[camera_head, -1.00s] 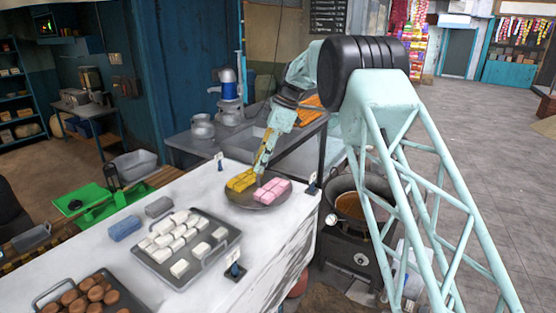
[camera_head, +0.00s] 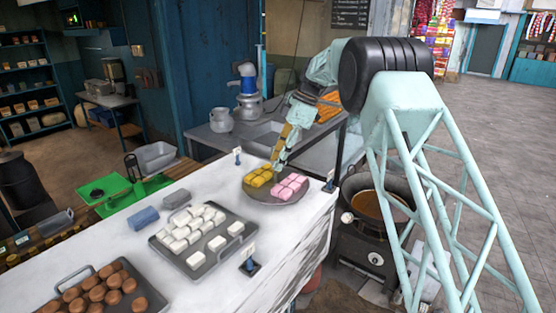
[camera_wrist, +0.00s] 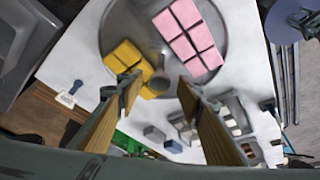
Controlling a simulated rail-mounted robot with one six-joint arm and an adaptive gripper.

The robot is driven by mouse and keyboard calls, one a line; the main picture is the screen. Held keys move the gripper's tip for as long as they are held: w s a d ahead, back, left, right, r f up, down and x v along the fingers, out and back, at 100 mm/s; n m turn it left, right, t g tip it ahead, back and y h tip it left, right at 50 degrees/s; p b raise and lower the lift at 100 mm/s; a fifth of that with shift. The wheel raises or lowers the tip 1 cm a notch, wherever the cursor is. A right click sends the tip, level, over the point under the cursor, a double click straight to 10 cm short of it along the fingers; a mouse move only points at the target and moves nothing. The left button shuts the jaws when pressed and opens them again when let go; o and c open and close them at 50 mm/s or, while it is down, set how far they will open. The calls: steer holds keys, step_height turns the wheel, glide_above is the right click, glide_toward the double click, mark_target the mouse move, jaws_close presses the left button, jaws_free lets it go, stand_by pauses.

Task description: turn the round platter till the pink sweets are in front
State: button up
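The round grey platter (camera_head: 277,201) lies on the white counter near its right end; it also shows in the wrist view (camera_wrist: 124,25). It bears a block of yellow sweets (camera_head: 257,177) on its left and a block of pink sweets (camera_head: 289,187) on its right. In the wrist view the pink sweets (camera_wrist: 188,34) are at upper right and the yellow sweets (camera_wrist: 123,55) at left.
A grey tray of white sweets (camera_head: 177,260) and a tray of brown sweets (camera_head: 64,278) are on the counter to the left. Blue and grey blocks lie behind. Small card stands (camera_head: 330,180) stand near the platter. A pan on a stove (camera_head: 374,204) is to the right.

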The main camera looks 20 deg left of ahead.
steer(key=shift+r, duration=0.1)
steer(key=v, duration=1.1)
steer(key=shift+d+r, duration=0.15)
steer(key=shift+r, duration=0.2)
steer(key=shift+w, duration=0.15)
stand_by(0.5)
